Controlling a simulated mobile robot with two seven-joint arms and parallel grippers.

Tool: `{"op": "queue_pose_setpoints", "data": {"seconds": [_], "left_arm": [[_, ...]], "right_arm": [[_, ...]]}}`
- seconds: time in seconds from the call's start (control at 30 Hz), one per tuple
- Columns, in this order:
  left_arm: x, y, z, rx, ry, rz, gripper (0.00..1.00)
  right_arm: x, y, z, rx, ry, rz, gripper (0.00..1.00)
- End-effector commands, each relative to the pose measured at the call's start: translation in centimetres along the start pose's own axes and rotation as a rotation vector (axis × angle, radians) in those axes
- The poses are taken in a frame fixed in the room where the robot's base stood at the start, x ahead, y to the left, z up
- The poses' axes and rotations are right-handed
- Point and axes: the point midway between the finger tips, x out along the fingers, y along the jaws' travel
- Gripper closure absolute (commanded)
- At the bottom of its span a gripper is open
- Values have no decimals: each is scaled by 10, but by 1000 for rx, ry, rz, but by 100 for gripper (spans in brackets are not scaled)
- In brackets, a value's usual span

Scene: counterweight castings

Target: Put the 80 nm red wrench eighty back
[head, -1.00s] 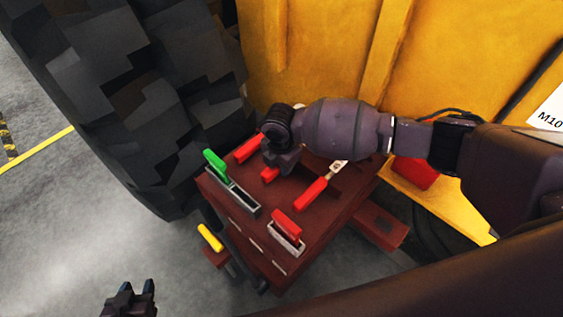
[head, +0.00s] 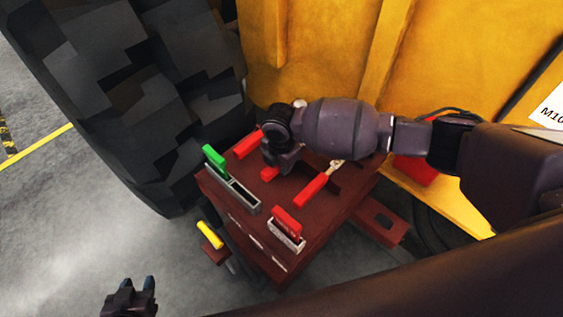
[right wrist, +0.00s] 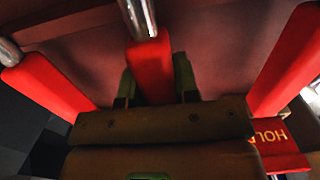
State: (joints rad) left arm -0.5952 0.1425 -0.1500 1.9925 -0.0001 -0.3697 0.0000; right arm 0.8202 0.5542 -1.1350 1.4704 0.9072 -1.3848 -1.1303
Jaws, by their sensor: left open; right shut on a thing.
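My right gripper (head: 278,167) is low over the dark red cart top (head: 248,176), shut on a red handle (head: 268,174). In the right wrist view, this red wrench handle (right wrist: 150,68) sits between the two fingers, with its metal shaft pointing away at the top. No 80 marking can be read on it. Another red handle (head: 249,143) lies to its left in the head view, and a red-handled wrench with a silver head (head: 312,189) lies to its right. My left gripper (head: 130,291) is open and empty, low at the left, away from the cart.
A green-handled tool (head: 215,157) and a red one (head: 286,222) stand in grey holders (head: 287,240) on the cart top. A yellow handle (head: 209,235) is at the cart's side. A large tyre (head: 130,90) and yellow machine body (head: 320,50) stand close behind.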

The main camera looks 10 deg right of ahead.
Motion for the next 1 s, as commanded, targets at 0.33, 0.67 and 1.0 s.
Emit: {"op": "queue_pose_setpoints", "data": {"seconds": [0.33,0.67,1.0], "left_arm": [[0,0,0,0,0,0,57],[-3,0,6,-2,-12,-2,57],[-3,0,7,-2,-13,-2,57]], "right_arm": [[-1,1,0,0,-1,2,100],[2,1,0,0,-1,2,100],[3,0,0,0,0,1,42]]}}
